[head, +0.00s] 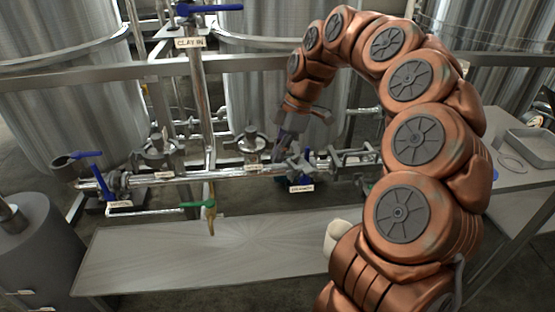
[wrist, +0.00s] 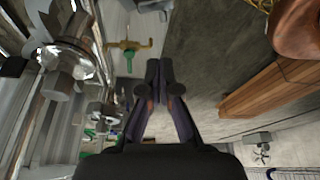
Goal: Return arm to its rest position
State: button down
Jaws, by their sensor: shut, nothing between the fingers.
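My arm arches over from the right in the head view, and my gripper (head: 283,143) hangs at its end in front of the pipe rail, close to a valve with a blue part. Its fingers are dark and partly lost against the fittings there. In the wrist view my gripper (wrist: 159,75) shows from behind, with its two dark fingertips together and nothing between them. I cannot tell from the head view whether the fingers touch the pipe.
A horizontal pipe (head: 225,173) with several valves runs ahead. A blue handle (head: 88,155) stands at its left and a green handle (head: 197,205) hangs below. Large steel tanks (head: 65,100) stand behind. A bare metal bench (head: 200,255) lies in front. A tray (head: 530,145) sits at the right.

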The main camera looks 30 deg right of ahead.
jog(key=v, duration=0.6)
jog(key=s+a+f+m+g+h, duration=0.1)
jog(key=s+a+f+m+h, duration=0.15)
jog(key=s+a+m, duration=0.65)
jog(key=s+a+f+m+g+h, duration=0.1)
jog(key=s+f+m, duration=0.4)
jog(key=s, duration=0.6)
jog(key=s+a+f+m+g, duration=0.1)
jog(key=s+f+m, duration=0.2)
jog(key=s+f, duration=0.55)
notch_tip(320, 180, up, 23)
jog(key=s+p, duration=0.2)
jog(key=p, duration=1.8)
jog(key=shift+s+d+r+t, duration=0.2)
jog(key=shift+s+t, duration=0.1)
jog(key=shift+t, duration=0.1)
jog(key=shift+a+f+n, duration=0.1)
jog(key=shift+a+n, duration=0.05)
jog(key=shift+n, duration=0.15)
